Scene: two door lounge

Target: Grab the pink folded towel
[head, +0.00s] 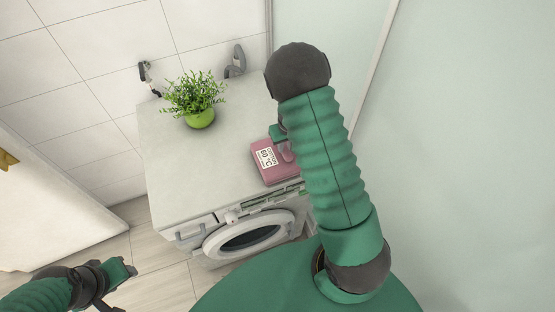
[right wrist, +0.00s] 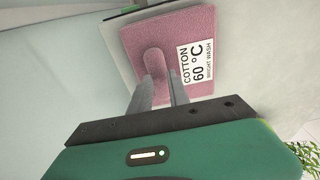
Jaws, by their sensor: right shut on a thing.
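The pink folded towel (head: 268,163) lies at the right front of the washing machine's top, with a white label reading "60 °C". In the right wrist view the towel (right wrist: 197,28) fills the upper middle. My right gripper (right wrist: 160,88) is shut on the towel, with a pinched fold of cloth between its two grey fingers. In the head view my right arm hides part of the towel and most of this gripper. My left gripper (head: 128,268) is at the lower left, away from the towel; its fingers are too small to judge.
The washing machine (head: 178,165) stands against a tiled wall, its round door at the front. A green potted plant (head: 200,117) stands at the back of its top. A pale glass panel (head: 465,130) is close on the right. The machine's top is clear at the left.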

